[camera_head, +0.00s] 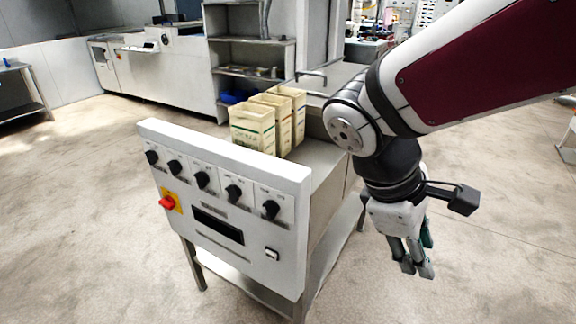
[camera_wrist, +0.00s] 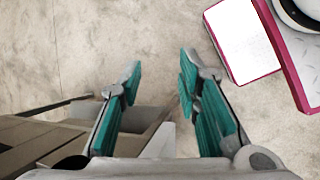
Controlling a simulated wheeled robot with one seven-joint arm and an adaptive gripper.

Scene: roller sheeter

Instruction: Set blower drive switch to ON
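The control panel (camera_head: 228,215) is a white box on a metal stand, left of centre in the head view. A row of several black rotary switches runs along its sloped face, from the leftmost knob (camera_head: 152,157) to the rightmost knob (camera_head: 270,209). Their labels are too small to read, so I cannot tell which is the blower drive switch. My gripper (camera_head: 419,270) hangs to the right of the panel, pointing down and well apart from it. In the wrist view my gripper (camera_wrist: 158,85) shows its teal-padded fingers spread apart with nothing between them.
A red knob on a yellow plate (camera_head: 170,202), a dark display (camera_head: 217,226) and a small white rocker (camera_head: 272,253) sit lower on the panel. Cartons (camera_head: 253,127) stand on the machine behind. Shelves (camera_head: 250,70) are farther back. Floor around the stand is clear.

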